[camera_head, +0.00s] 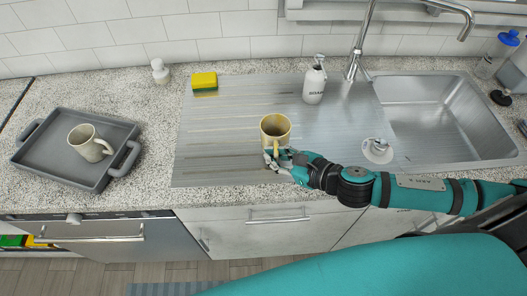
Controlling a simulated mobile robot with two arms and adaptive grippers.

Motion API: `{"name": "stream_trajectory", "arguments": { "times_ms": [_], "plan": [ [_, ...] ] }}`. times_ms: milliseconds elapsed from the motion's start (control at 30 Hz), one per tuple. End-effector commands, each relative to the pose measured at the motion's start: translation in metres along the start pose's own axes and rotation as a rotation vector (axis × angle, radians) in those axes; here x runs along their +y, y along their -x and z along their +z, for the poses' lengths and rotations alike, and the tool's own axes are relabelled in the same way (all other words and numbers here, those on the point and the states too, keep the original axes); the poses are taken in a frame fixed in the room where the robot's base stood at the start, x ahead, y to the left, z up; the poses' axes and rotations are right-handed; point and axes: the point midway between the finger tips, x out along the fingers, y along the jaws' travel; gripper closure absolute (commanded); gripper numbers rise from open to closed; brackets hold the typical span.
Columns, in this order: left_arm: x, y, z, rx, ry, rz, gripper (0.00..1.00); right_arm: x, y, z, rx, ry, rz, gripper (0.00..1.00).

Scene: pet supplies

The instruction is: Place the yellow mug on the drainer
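The yellow mug (274,129) stands upright on the ribbed metal drainer (222,140), left of the sink basin. My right gripper (274,159) is at the mug's near side, by its handle. The fingers overlap the handle area, and the frame is too small to tell whether they grip it. My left gripper is not in view.
A grey tray (38,157) with a cream mug (90,143) sits on the counter at left. A sponge (204,82), a white bottle (159,72) and a soap dispenser (314,82) stand at the back. The sink basin (440,115) is at right; the drainer's left part is clear.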

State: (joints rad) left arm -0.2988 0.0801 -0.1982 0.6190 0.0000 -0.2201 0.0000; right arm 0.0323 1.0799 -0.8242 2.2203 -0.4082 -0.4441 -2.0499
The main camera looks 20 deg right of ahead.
Motion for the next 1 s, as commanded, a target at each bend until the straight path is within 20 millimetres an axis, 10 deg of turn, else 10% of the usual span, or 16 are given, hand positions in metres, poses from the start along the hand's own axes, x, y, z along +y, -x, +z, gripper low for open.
{"name": "stream_trajectory", "arguments": {
  "times_ms": [433, 1000],
  "plan": [
    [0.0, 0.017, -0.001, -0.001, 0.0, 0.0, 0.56, 0.001, -0.041, -0.013, 0.002, -0.003, 0.001, 1.0],
    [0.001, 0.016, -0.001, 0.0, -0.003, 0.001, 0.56, 0.002, -0.046, -0.025, 0.001, 0.001, 0.001, 0.89]
  ]
}}
